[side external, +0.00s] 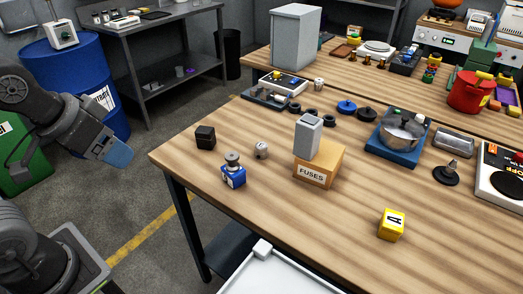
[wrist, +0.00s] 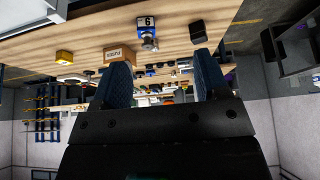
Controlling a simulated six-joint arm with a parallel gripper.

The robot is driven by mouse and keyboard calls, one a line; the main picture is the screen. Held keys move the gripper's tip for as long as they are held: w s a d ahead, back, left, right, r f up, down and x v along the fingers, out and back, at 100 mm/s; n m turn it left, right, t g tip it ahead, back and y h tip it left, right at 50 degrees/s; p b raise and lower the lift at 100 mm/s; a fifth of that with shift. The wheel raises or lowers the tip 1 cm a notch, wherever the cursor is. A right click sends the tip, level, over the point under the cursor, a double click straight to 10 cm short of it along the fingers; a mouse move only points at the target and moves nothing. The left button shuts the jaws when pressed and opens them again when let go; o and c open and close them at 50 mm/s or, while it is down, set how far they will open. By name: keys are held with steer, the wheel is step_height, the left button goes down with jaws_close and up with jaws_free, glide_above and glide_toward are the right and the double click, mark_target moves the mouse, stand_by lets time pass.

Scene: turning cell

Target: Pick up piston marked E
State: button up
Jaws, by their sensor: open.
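No mark E can be read in either view. A small grey cylinder with a dark mark (side external: 261,149) lies on the wooden table behind the blue numbered block, and it may be a piston. A similar small pale piece (side external: 319,84) is farther back by the tray. My gripper (side external: 118,153) is off the table's left edge, above the floor, well apart from both. In the wrist view my gripper (wrist: 163,78) shows two blue-padded fingers spread apart, with nothing held between them.
Nearby on the table (side external: 300,226) are a black block (side external: 205,138), a blue block with a metal knob (side external: 233,176), a FUSES box (side external: 318,168) with a grey block (side external: 307,137) on it, and a yellow lettered block (side external: 391,223). The front middle is clear.

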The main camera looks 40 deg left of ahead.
steer(key=w+d+n+h, duration=0.2)
steer(key=w+n, duration=0.7)
steer(key=n+h, duration=0.1)
steer(key=n, duration=1.9)
glide_above(261, 145)
steer(key=s+a, duration=0.3)
steer(key=s, duration=0.3)
step_height(261, 145, down, 9)
steer(key=shift+g, duration=0.3)
steer(key=x, duration=0.8)
steer(key=shift+w+f, duration=0.15)
steer(key=shift+w, duration=0.1)
steer(key=x, duration=0.5)
steer(key=shift+a, duration=0.1)
steer(key=c, duration=1.1)
